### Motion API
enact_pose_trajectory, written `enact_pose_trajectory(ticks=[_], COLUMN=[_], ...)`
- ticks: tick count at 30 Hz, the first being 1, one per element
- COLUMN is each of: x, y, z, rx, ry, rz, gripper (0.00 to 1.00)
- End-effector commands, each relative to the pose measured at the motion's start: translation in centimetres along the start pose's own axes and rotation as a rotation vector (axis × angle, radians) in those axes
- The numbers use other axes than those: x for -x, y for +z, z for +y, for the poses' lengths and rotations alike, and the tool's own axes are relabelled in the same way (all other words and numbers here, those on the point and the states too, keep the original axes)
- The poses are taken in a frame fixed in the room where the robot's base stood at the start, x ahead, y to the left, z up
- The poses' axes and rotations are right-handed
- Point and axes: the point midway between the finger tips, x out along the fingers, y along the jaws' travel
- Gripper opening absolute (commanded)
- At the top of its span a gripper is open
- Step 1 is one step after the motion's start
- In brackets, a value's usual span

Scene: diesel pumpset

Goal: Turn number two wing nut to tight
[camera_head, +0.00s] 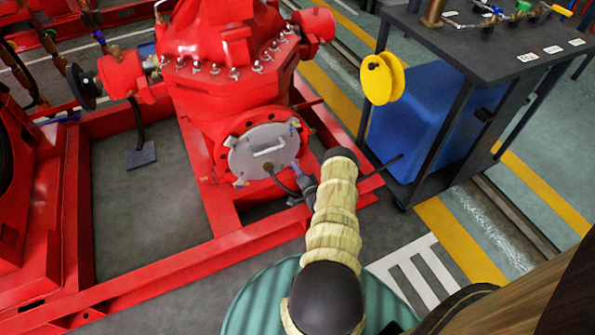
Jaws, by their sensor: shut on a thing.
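A round grey cover plate (264,149) with a bar handle is on the front of the red pump casing (228,105). Small wing nuts sit around its rim, one at the upper right (295,126) and one at the lower left (241,183). My gripper (301,176) is at the plate's lower right edge, reaching in from the right. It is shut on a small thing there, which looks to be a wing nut. The fingertips and that nut are small and mostly hidden. I cannot read which nut is number two.
Red frame beams (200,258) run below and left of the pump. A dark table (490,42) stands at the right, with a blue tank (415,120) beneath and a yellow wheel (382,78) at its side. A green ribbed drum top (258,297) is below my arm.

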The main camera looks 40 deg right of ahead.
Motion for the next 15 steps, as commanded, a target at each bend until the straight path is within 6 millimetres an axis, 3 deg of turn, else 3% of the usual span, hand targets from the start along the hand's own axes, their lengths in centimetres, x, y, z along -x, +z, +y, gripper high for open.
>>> enact_pose_trajectory(ticks=[6, 15], x=[0.07, 0.07], y=[0.39, 0.41], z=[0.23, 0.14], rx=[-0.16, -0.264], ry=[0.003, 0.003], rz=[-0.007, -0.008], gripper=[0.0, 0.0])
